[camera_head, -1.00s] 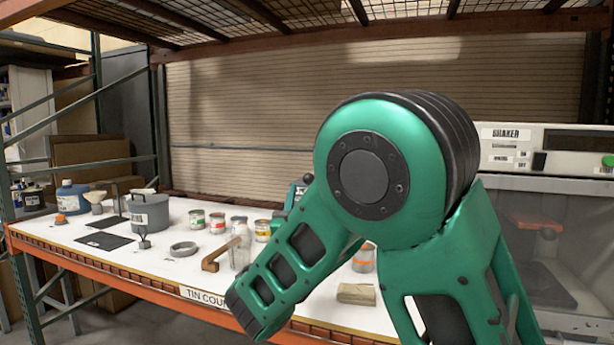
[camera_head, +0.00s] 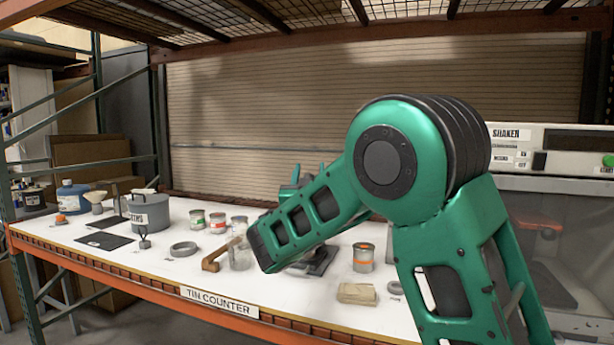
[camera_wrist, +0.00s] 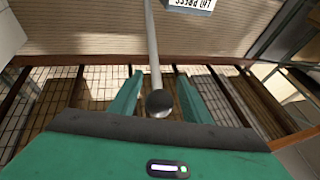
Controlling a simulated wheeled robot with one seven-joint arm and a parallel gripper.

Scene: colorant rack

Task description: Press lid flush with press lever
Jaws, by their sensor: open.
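In the wrist view, a grey lever rod with a dark ball knob (camera_wrist: 160,103) runs down from the top edge. My gripper (camera_wrist: 160,76) is open, with one finger on each side of the rod and knob. Gaps show between them and both fingers. A sign reading "LID PRESS" (camera_wrist: 191,6) appears upside down behind. In the head view, a dark base (camera_head: 322,261), seemingly the press's, shows partly behind my arm. I cannot see a tin or lid in the press.
A tin with an orange label (camera_head: 363,257) and a tan block (camera_head: 357,293) stand on the white counter (camera_head: 200,272). A glass jar (camera_head: 241,254), a brown handled tool (camera_head: 218,256), several tins and a grey pot (camera_head: 150,212) are to the left. The shaker (camera_head: 550,150) is at right.

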